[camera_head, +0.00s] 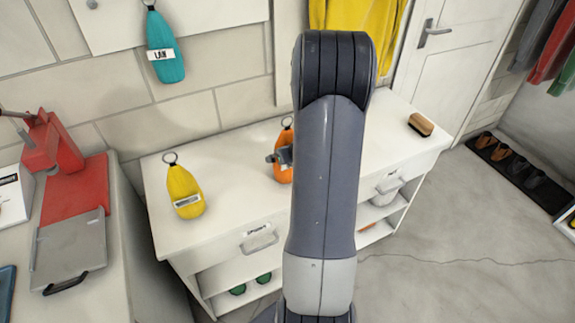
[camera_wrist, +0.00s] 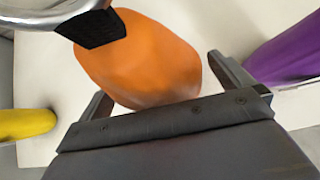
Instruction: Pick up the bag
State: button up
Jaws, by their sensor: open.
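Several bag-like pouches with rings are in view. An orange bag (camera_head: 283,171) lies on the white cabinet top, partly hidden behind my arm. In the wrist view the orange bag (camera_wrist: 150,60) fills the middle, with a black strap and metal ring at its upper left. My gripper (camera_wrist: 160,78) is open, with one finger on either side of the bag's near end; I cannot tell whether they touch it. In the head view my gripper (camera_head: 279,157) shows only in part. A yellow bag (camera_head: 184,192) lies to the left on the same top.
A teal bag (camera_head: 165,55) hangs on the wall. A purple thing (camera_wrist: 290,50) lies right of the orange bag in the wrist view. A brush (camera_head: 421,125) is at the cabinet's right end. A red press (camera_head: 75,190) stands on the left counter. The cabinet top (camera_head: 225,180) is bare between the bags.

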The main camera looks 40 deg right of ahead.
aim_at(288, 127)
jog(key=shift+w+f, duration=0.1)
jog(key=c, duration=1.7)
notch_tip(288, 127, up, 10)
jog(key=p, duration=0.5)
